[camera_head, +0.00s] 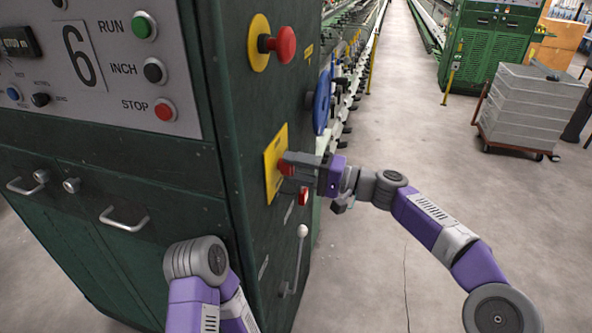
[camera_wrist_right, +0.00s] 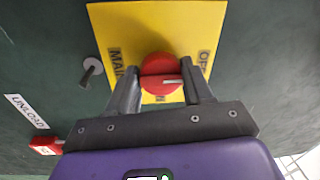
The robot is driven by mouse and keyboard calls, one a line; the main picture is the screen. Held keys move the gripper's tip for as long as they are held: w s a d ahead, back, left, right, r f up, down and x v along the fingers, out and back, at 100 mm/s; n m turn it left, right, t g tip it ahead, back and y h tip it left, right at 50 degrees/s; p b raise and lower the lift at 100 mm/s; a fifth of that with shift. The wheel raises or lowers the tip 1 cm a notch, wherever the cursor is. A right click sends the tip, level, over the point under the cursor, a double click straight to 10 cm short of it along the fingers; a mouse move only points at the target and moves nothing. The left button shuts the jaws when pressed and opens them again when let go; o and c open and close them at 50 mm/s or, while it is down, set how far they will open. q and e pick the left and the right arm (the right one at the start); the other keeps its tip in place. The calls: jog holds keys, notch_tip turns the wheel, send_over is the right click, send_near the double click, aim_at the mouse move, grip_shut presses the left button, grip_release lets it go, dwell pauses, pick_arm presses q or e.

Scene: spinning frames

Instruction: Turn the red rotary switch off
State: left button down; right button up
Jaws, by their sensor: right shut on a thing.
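The red rotary switch (camera_head: 287,169) sits on a yellow plate (camera_head: 271,182) on the side of the green machine. In the right wrist view the red knob (camera_wrist_right: 158,66) lies between the fingers of my right gripper (camera_wrist_right: 161,82), which is shut on it. A short white mark on the knob points right. The yellow plate (camera_wrist_right: 140,25) has MAIN at its left and OFF at its right; lettering below the knob is partly hidden. In the head view my right gripper (camera_head: 293,165) reaches the switch from the right. My left gripper is out of view; only part of that arm shows.
A red mushroom button (camera_head: 284,44) is above the switch and a blue wheel (camera_head: 322,100) is up right. A small red part (camera_head: 303,196) and a white-knobbed lever (camera_head: 301,232) are below. Floor to the right is open, with a grey crate stack (camera_head: 530,105) farther back.

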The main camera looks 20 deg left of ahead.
jog(key=o, duration=1)
jog(key=shift+d, duration=0.1)
jog(key=d, duration=0.7)
jog(key=shift+s+d+f, duration=0.15)
jog(key=shift+d+f, duration=0.05)
jog(key=shift+f, duration=0.05)
